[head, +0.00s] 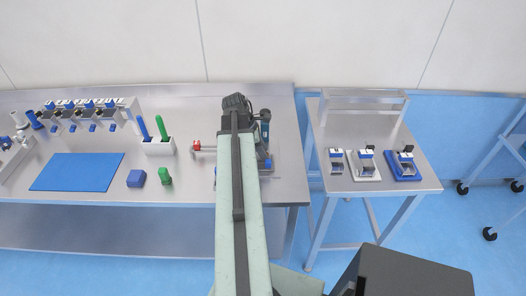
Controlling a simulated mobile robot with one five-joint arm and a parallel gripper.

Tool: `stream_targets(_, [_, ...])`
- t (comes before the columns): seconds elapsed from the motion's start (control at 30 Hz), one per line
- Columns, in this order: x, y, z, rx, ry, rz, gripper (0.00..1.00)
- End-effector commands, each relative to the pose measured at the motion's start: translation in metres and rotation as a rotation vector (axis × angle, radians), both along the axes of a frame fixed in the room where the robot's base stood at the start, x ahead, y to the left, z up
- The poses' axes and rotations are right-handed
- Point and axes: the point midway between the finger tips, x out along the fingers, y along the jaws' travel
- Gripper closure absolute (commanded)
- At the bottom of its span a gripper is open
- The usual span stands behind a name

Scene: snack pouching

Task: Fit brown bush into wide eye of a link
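I cannot make out a brown bush or a link with a wide eye in the head view. Either may be hidden under my arm or too small to tell. My arm reaches away from me over the right end of the long steel table (190,108). Its dark end, with my gripper (237,103), is near the back of that table. The fingers cannot be made out, so I cannot see whether they are open or hold anything. A dark and blue device (265,128) stands just right of my arm, partly hidden by it.
Left of my arm are a red-ended rod piece (197,146), a white holder (158,147) with blue and green sticks, a green piece (165,176), a blue block (136,178) and a blue mat (77,172). A smaller table (350,115) with several small devices stands right, across a gap.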

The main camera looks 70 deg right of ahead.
Motion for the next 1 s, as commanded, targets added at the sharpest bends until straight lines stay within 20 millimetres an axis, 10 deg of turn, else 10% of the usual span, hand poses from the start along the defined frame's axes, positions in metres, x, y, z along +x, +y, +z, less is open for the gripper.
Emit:
stream_targets(0.53, [0.025,0.012,0.072,0.002,0.001,0.000,0.53])
stream_targets(1.0, [0.027,0.013,0.071,0.001,0.001,0.001,0.53])
